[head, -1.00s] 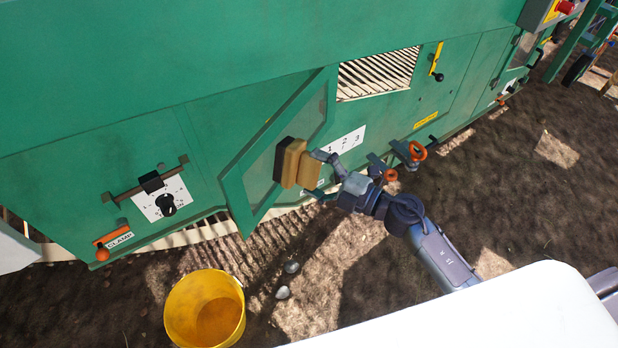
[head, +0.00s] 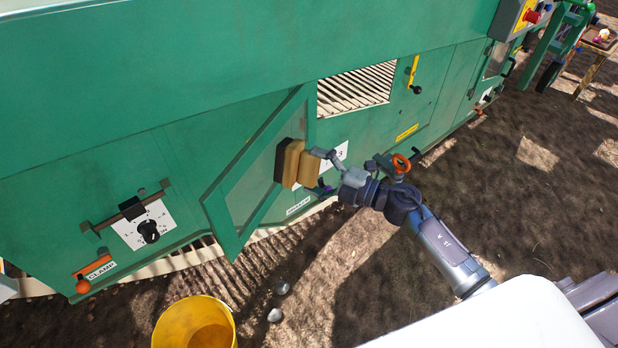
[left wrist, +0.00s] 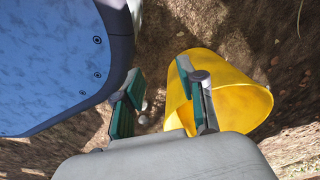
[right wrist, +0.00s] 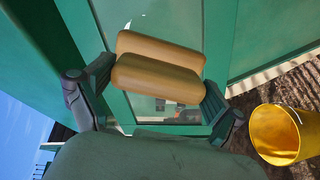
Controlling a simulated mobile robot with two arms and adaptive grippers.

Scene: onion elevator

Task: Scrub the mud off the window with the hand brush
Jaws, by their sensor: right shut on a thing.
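The window (head: 248,185) is a pane in an open, tilted green frame on the machine's side. My right gripper (head: 318,170) is shut on the hand brush (head: 291,162), a tan block with a dark bristle side turned toward the pane. The brush is in front of the pane's right part; whether the bristles touch it I cannot tell. In the right wrist view the brush (right wrist: 158,75) lies between the fingers and hides part of the pane (right wrist: 215,40). No mud shows clearly on the visible glass. My left gripper (left wrist: 160,100) is open and empty, beside a yellow bucket (left wrist: 240,100).
The yellow bucket (head: 190,318) stands on the soil below the window, near two small pale stones. A clamp lever (head: 88,278) and a dial (head: 148,231) are on the left panel. An orange valve wheel (head: 402,162) is close beside my right arm. Open soil lies at right.

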